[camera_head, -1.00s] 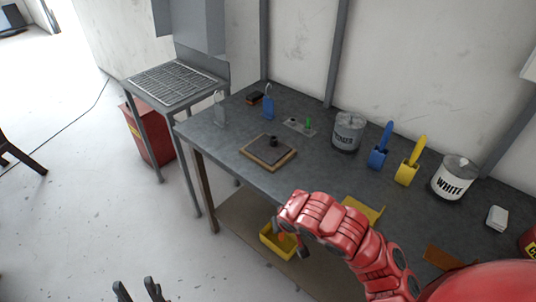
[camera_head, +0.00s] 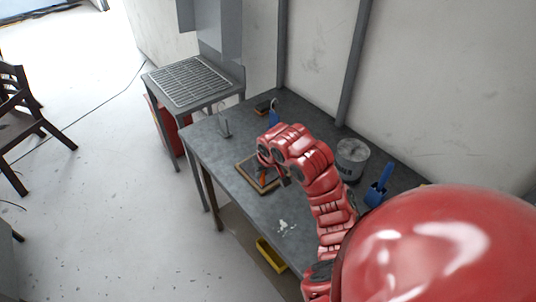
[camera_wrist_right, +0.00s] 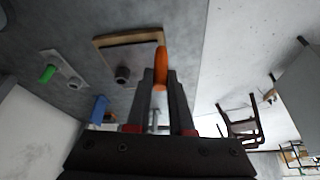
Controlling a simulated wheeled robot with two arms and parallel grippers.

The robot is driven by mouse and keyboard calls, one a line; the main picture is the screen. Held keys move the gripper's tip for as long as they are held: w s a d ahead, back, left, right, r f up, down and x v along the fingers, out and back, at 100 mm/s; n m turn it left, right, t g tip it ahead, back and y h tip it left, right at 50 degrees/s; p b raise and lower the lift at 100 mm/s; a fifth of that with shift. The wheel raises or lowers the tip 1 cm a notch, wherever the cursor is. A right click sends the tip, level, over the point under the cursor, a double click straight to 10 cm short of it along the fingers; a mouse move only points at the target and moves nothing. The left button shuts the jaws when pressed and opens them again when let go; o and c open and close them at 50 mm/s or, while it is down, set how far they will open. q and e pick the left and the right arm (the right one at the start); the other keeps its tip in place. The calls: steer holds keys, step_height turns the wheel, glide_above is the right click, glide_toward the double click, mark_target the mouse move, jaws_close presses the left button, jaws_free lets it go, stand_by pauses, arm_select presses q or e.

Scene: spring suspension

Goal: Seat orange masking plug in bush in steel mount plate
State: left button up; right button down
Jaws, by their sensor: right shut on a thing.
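My right gripper (camera_wrist_right: 160,90) is shut on the orange masking plug (camera_wrist_right: 160,62), which sticks out beyond the fingertips in the wrist view. The plug also shows in the head view (camera_head: 262,173), over the mount plate area. The steel mount plate (camera_wrist_right: 138,60) lies on a wood-edged board (camera_wrist_right: 128,38) on the bench. The dark round bush (camera_wrist_right: 122,73) stands up from the plate, to the left of the plug in the wrist view; the two look apart. In the head view my right arm hides the bush and much of the plate. My left gripper is out of view.
The grey bench (camera_head: 236,188) has a lidded can (camera_head: 352,158) and a blue scoop (camera_head: 378,187) at right. A small plate with a green piece (camera_wrist_right: 48,73) and a blue item (camera_wrist_right: 99,109) are near the board. A grated stand (camera_head: 190,82) is at left.

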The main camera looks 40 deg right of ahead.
steer(key=w+d+b, duration=0.1)
steer(key=w+d, duration=0.1)
steer(key=w+d+f+b, duration=0.1)
steer(key=w+d+b, duration=0.1)
steer(key=w+d, duration=0.1)
steer(key=w+d+f+b, duration=0.1)
steer(key=w+d+b, duration=0.1)
steer(key=shift+w+d, duration=0.25)
steer(key=shift+w, duration=0.1)
steer(key=shift+w+d+r+p, duration=0.3)
steer(key=shift+w+d+p, duration=0.1)
steer(key=shift+w+d, duration=0.35)
steer(key=p+x, duration=0.2)
steer(key=x, duration=0.1)
steer(key=shift+s+d+f+p, duration=0.15)
steer(key=shift+d+f+p, duration=0.1)
steer(key=shift+p, duration=0.15)
steer(key=shift+f, duration=0.4)
steer(key=c, duration=0.8)
jaws_free()
steer(key=shift+b, duration=0.3)
